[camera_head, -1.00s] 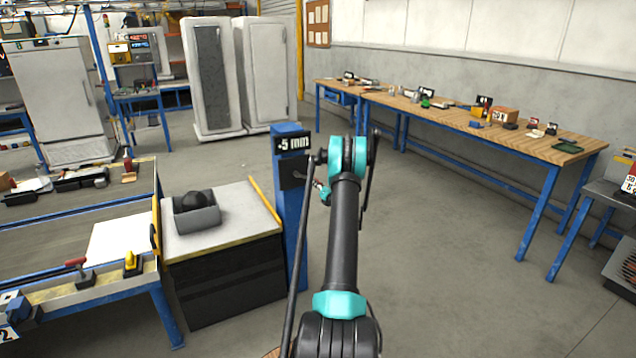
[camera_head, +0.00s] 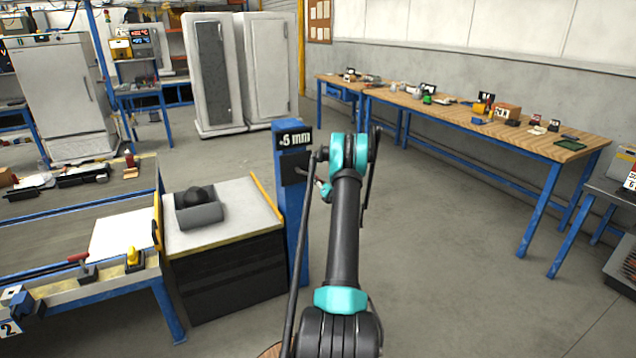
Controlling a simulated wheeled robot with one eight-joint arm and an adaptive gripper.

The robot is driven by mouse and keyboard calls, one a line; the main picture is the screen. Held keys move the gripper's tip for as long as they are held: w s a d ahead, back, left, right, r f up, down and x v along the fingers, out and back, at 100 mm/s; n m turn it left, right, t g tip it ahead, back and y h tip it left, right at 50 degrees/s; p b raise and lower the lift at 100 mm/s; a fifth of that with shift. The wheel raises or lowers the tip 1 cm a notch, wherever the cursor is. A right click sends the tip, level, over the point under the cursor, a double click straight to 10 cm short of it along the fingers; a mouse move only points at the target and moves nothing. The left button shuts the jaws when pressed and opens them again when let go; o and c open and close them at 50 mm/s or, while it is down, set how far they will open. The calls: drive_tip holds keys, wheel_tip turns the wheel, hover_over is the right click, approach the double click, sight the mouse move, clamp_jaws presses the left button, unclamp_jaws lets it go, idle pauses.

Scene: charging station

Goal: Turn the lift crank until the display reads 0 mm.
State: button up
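The lift display (camera_head: 295,139) is a black plate with white characters at the top of a blue post (camera_head: 296,215). It seems to read 5 mm or 6 mm, with a small sign in front that I cannot make out. A dark plate (camera_head: 293,170) sits on the post below the display. My arm reaches to the post's right side. My gripper (camera_head: 325,188) is down beside the post, mostly hidden by my wrist. The crank cannot be made out clearly there. Whether the fingers are open or shut on it does not show.
A low cabinet (camera_head: 228,287) with a grey bin (camera_head: 199,214) stands left of the post. A blue-framed workbench (camera_head: 85,295) is further left. A long wooden bench (camera_head: 450,113) runs along the right wall. The floor between is clear.

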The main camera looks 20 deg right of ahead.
drive_tip(key=s, duration=1.2)
drive_tip(key=shift+d, duration=0.2)
